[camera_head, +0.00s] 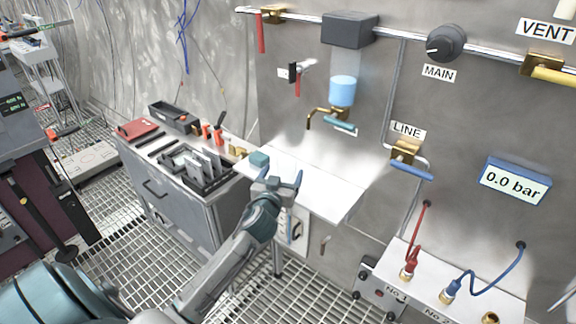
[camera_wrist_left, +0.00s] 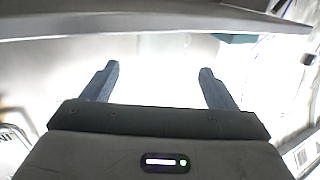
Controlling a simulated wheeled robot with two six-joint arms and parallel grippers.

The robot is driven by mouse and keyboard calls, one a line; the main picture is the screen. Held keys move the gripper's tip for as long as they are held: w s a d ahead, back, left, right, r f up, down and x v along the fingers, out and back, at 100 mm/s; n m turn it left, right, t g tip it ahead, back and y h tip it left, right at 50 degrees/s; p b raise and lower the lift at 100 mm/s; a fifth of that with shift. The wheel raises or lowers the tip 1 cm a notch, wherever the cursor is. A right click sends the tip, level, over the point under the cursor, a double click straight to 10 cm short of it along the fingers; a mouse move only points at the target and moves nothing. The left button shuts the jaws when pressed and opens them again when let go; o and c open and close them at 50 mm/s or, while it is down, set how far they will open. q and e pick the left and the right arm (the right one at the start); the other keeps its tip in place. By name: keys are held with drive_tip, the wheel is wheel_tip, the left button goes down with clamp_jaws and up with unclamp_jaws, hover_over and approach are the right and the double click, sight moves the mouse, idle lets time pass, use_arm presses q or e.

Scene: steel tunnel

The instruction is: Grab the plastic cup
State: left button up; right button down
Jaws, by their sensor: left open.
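A small teal cup-like object (camera_head: 259,160), probably the plastic cup, stands at the left end of a white wall shelf (camera_head: 335,195). My left gripper (camera_head: 282,174) is open and empty at the shelf's front edge, just right of and nearer than the cup. In the left wrist view, the open fingers (camera_wrist_left: 158,70) have only bright white surface between them. A teal patch (camera_wrist_left: 236,38) at the upper right there may be the cup, partly cut off by a grey edge. My right gripper is not in view.
A brass tap (camera_head: 325,117) and a blue-filled container (camera_head: 342,91) are on the wall above the shelf. A grey cabinet (camera_head: 165,205) with trays and tools stands left. The shelf's right part is clear. A connector panel (camera_head: 460,280) is lower right.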

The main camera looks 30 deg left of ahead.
sight(289, 158)
use_arm(q)
drive_tip(key=shift+w+a+r, duration=0.15)
drive_tip(key=shift+w+r, duration=0.25)
drive_tip(key=shift+w, duration=0.2)
drive_tip(key=shift+w+a+f+p, duration=0.1)
drive_tip(key=shift+w+f+p, duration=0.05)
drive_tip(key=shift+w+p, duration=0.2)
drive_tip(key=p+x, duration=0.2)
drive_tip(key=x, duration=0.2)
drive_tip(key=shift+a+f, duration=0.1)
drive_tip(key=shift+a, duration=0.1)
drive_tip(key=shift+w+a+f, duration=0.1)
drive_tip(key=shift+w+a, duration=0.05)
drive_tip(key=shift+w, duration=0.4)
drive_tip(key=shift+w+f, duration=0.1)
drive_tip(key=shift+f, duration=0.05)
drive_tip(key=c, duration=1.1)
